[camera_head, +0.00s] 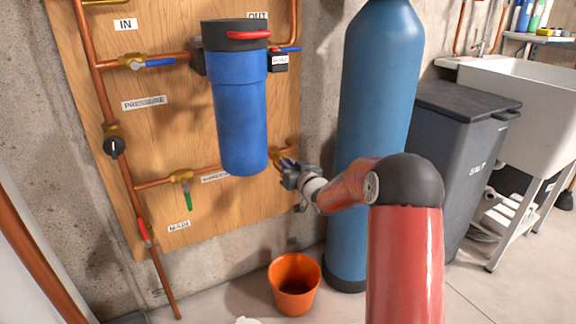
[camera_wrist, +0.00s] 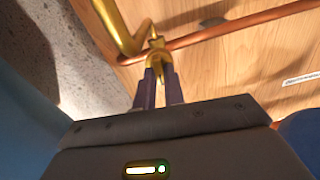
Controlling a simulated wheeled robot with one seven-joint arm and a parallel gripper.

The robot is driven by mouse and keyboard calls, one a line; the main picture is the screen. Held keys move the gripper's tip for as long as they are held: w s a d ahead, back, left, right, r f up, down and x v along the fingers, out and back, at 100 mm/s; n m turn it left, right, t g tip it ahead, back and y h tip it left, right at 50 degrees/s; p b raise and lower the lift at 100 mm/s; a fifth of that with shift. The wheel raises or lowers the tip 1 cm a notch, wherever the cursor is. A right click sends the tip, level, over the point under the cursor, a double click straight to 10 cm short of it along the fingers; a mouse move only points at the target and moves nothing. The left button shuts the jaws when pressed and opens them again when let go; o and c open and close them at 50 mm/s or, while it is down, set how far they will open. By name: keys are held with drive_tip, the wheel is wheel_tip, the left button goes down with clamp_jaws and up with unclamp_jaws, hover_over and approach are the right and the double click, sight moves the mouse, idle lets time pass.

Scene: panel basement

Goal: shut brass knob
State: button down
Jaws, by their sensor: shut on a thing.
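The brass knob sits on a brass valve at the right edge of the wooden board, just right of the blue filter housing's lower end. In the wrist view the brass knob (camera_wrist: 157,60) is between the tips of my two dark fingers. My gripper (camera_head: 284,168) reaches it from the right in the head view and hides most of it. In the wrist view my gripper (camera_wrist: 158,76) is shut on the knob. A bent brass spout (camera_wrist: 118,22) and a copper pipe (camera_wrist: 220,28) run right behind the fingertips. How far the knob is turned cannot be told.
The blue filter housing (camera_head: 240,115) hangs close left of my gripper. A tall blue tank (camera_head: 376,95) stands close behind my arm. An orange bucket (camera_head: 295,285) is on the floor below. A grey salt bin (camera_head: 455,150) and a white sink (camera_head: 530,90) stand right.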

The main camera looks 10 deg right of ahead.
drive_tip(key=m+p, duration=0.1)
drive_tip(key=m, duration=0.3)
drive_tip(key=shift+d, duration=0.15)
drive_tip(key=m+p, duration=0.1)
drive_tip(key=m, duration=0.3)
drive_tip(key=m+p, duration=0.1)
drive_tip(key=m, duration=0.4)
drive_tip(key=shift+d+f+p, duration=0.1)
drive_tip(key=shift+p, duration=0.25)
drive_tip(key=shift+f+m+p, duration=0.1)
drive_tip(key=shift+m+p, duration=0.35)
drive_tip(key=shift+m, duration=1.35)
drive_tip(key=c, duration=1.5)
unclamp_jaws()
